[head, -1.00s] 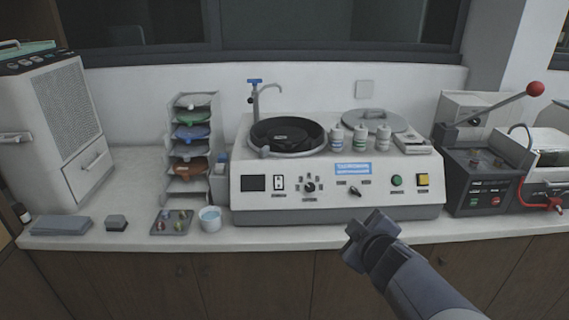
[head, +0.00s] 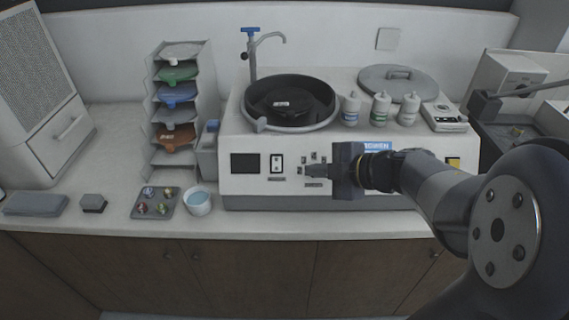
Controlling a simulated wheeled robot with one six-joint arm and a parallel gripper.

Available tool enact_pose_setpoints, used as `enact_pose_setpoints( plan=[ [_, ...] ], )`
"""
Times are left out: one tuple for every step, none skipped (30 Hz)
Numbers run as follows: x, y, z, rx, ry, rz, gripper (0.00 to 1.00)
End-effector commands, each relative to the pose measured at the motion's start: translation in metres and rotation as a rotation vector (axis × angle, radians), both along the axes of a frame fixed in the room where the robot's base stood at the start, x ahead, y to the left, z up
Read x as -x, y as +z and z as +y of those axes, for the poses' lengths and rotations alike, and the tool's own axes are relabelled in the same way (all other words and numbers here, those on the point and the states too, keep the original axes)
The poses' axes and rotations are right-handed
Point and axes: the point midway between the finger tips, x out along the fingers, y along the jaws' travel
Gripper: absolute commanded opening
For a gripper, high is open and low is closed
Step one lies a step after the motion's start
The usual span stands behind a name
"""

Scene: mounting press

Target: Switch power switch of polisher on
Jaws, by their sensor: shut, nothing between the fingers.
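The polisher (head: 240,191) is a wide white machine on the counter with a round black bowl (head: 290,102) on top. The power switch (head: 277,164) is a small rocker in a white plate on the front panel, right of a dark display (head: 244,163). Its on or off position is too small to tell. My gripper (head: 308,170) is shut and empty, in front of the panel and pointing left. Its tips are a little right of the switch, apart from it in the picture. My gripper and arm hide the panel's knobs and most of its right half.
A blue-handled tap (head: 252,50) stands behind the bowl. Several white bottles (head: 380,108) and a round grey lid (head: 398,82) sit on top. A rack of coloured discs (head: 178,95), a water cup (head: 198,201) and a sample tray (head: 158,203) stand to the left. The counter's front strip is clear.

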Motion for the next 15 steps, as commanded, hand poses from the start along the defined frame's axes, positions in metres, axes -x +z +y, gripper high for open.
enact_pose_setpoints(
  plan=[
    [0.0, 0.0, 0.0, 0.0, 0.0, -0.001, 0.0],
    [0.0, 0.0, 0.0, 0.0, 0.0, -0.001, 0.0],
    [0.0, 0.0, 0.0, 0.0, -0.001, -0.001, 0.0],
    [0.0, 0.0, 0.0, 0.0, -0.001, -0.001, 0.0],
    [0.0, 0.0, 0.0, 0.0, 0.0, -0.001, 0.0],
    [-0.001, -0.001, 0.001, -0.001, -0.001, 0.0, 0.0],
    [-0.002, -0.001, 0.002, -0.001, -0.001, 0.0, 0.0],
    [-0.003, -0.002, 0.004, -0.001, 0.0, 0.001, 0.0],
    [-0.004, -0.004, 0.006, -0.001, 0.001, 0.001, 0.0],
    [-0.006, -0.006, 0.008, -0.001, 0.001, 0.001, 0.0],
    [-0.008, -0.008, 0.011, -0.001, 0.001, 0.001, 0.0],
    [-0.011, -0.011, 0.015, -0.002, 0.002, 0.001, 0.0],
    [-0.014, -0.013, 0.019, 0.0, 0.002, 0.001, 0.0],
    [-0.016, -0.016, 0.022, -0.001, 0.004, 0.002, 0.0],
    [-0.021, -0.02, 0.028, -0.001, 0.003, 0.001, 0.0]
  ],
)
